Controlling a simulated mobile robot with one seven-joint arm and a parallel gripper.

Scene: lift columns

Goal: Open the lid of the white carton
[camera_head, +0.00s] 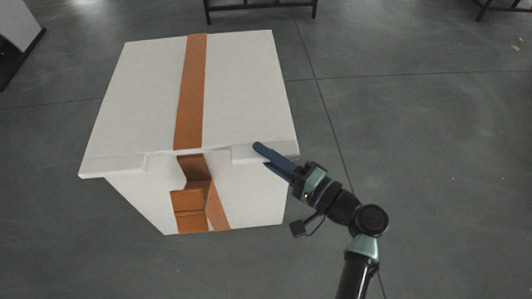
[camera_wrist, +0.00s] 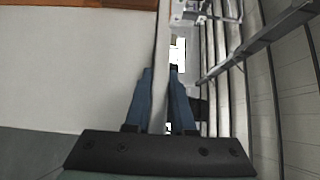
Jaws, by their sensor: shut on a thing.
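The white carton (camera_head: 252,196) stands on the floor left of my arm, with a brown tape strip down its middle and front. Its white lid (camera_head: 245,85) lies across the top, and its front edge overhangs the front wall. My gripper (camera_head: 263,155) is at the lid's front edge, near the right corner. In the wrist view the blue fingers (camera_wrist: 160,95) are on either side of the thin lid edge (camera_wrist: 160,65), shut on it.
Grey tiled floor (camera_head: 420,130) is clear to the right of the carton. Dark metal frame legs (camera_head: 262,8) stand behind it, with another frame (camera_head: 500,8) at the upper right. A dark-edged object (camera_head: 18,35) is at the upper left.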

